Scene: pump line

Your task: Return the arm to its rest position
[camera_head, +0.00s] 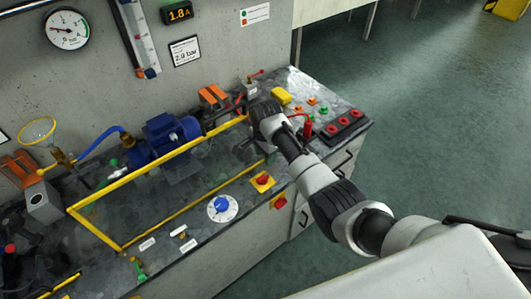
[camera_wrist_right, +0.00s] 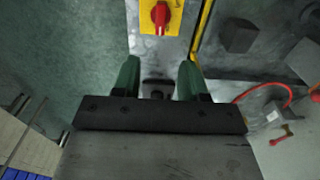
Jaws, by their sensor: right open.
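My right arm (camera_head: 345,210) reaches in from the lower right of the head view, over the workbench (camera_head: 205,262). Its wrist is above the right part of the bench, and the fingers are mostly hidden there. In the wrist view my right gripper (camera_wrist_right: 157,82) shows two green fingers set apart, with nothing held between them. A dark small block (camera_wrist_right: 157,88) shows beyond the gap; I cannot tell how far below it is. A yellow plate with a red rotary switch (camera_wrist_right: 160,15) is ahead of the fingers. My left gripper is not seen.
A blue pump motor (camera_head: 172,136) stands behind a yellow rail (camera_head: 150,174). A blue dial (camera_head: 221,207) is near the bench front. A box with red buttons (camera_head: 343,127) and a red cable (camera_wrist_right: 262,88) lie close to the arm. Green floor (camera_head: 430,110) is clear at right.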

